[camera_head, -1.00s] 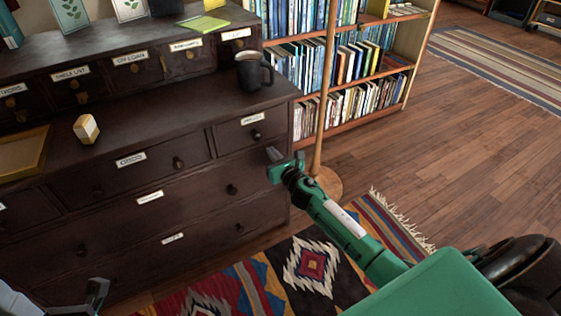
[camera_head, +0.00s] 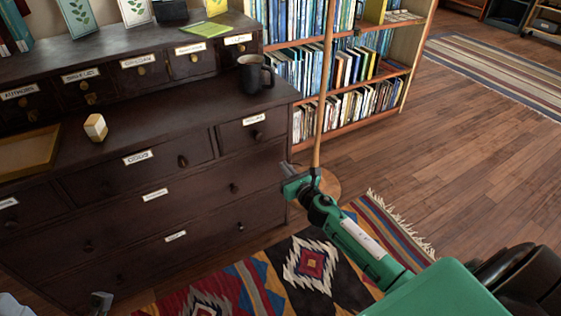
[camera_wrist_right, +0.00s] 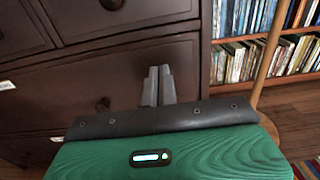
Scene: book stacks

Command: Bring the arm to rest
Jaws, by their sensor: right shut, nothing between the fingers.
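My right gripper (camera_head: 289,175) is on the green arm that comes in from the lower right. It is in front of the right end of the dark chest of drawers (camera_head: 110,215), below the chest top. In the right wrist view its two grey fingers (camera_wrist_right: 158,86) are together with nothing between them, and drawer fronts show behind them. My left gripper (camera_head: 100,303) shows only as a small grey part at the bottom left edge, so its jaws cannot be judged.
A dark mug (camera_head: 255,74) and a small pale block (camera_head: 95,127) stand on the chest, near a wooden tray (camera_head: 28,152). A wooden pole (camera_head: 325,90) stands close to the right gripper, before the bookshelf (camera_head: 400,70). A patterned rug (camera_head: 310,262) lies below.

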